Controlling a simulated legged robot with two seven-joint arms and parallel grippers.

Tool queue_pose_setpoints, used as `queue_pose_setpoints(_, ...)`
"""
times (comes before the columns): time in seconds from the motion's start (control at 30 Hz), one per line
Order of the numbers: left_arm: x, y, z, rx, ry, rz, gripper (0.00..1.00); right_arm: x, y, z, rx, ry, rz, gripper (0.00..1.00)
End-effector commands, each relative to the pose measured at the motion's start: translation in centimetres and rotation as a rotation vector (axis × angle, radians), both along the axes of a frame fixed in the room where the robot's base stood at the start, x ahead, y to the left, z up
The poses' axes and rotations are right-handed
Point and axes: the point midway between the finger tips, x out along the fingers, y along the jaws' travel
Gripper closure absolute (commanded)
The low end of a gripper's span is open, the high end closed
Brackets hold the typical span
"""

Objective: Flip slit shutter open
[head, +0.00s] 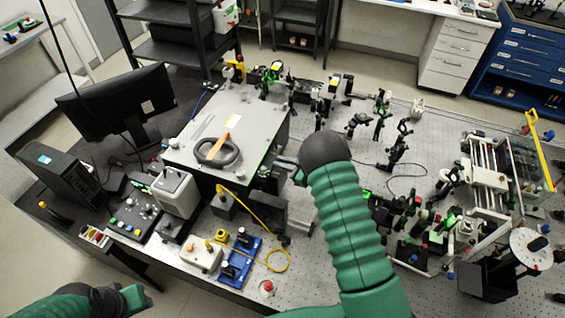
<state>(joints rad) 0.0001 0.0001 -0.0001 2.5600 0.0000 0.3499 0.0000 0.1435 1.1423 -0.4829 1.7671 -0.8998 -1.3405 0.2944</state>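A spectrometer-like box (215,118) with a flat grey lid stands on the bench. A dark cable ring and an orange strip lie on its lid. I cannot single out the slit shutter; it may be hidden behind my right wrist or too small to tell. My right gripper (284,164) is at the box's right front side, its fingers pointing left. They are small and partly covered by the dark wrist, so I cannot tell whether they are open or touching anything. My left gripper (135,298) is low at the bottom left, apart from the bench items; its fingers are unclear.
A black bracket (267,212) stands just below my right gripper. A yellow cable (262,226) loops near a blue board (241,258). Several optical mounts crowd the perforated bench to the right. A monitor (118,102) stands at the left.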

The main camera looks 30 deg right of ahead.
Motion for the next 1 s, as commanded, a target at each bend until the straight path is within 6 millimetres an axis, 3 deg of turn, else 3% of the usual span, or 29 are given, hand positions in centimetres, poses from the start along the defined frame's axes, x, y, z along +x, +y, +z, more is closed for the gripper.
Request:
queue_pose_setpoints(0.27,0.0,0.0,-0.3,0.000,0.000,0.000,0.64,-0.3,-0.3,-0.4,-0.009,0.002,-0.008,1.00)
queue_pose_setpoints(0.53,0.0,0.0,-3.9,0.000,0.000,0.000,0.64,-0.9,0.3,-1.1,-0.157,-0.131,-0.006,1.00)
queue_pose_setpoints(0.87,0.0,0.0,-3.8,0.000,0.000,0.000,0.64,-1.1,0.4,-0.7,-0.186,-0.149,-0.006,1.00)
queue_pose_setpoints(0.9,0.0,0.0,-3.8,0.000,0.000,0.000,0.64,-1.1,0.4,-0.8,-0.186,-0.149,-0.006,0.86)
queue_pose_setpoints(1.0,0.0,0.0,-3.8,0.000,0.000,0.000,0.64,-1.0,0.5,-0.7,-0.185,-0.152,-0.004,0.73)
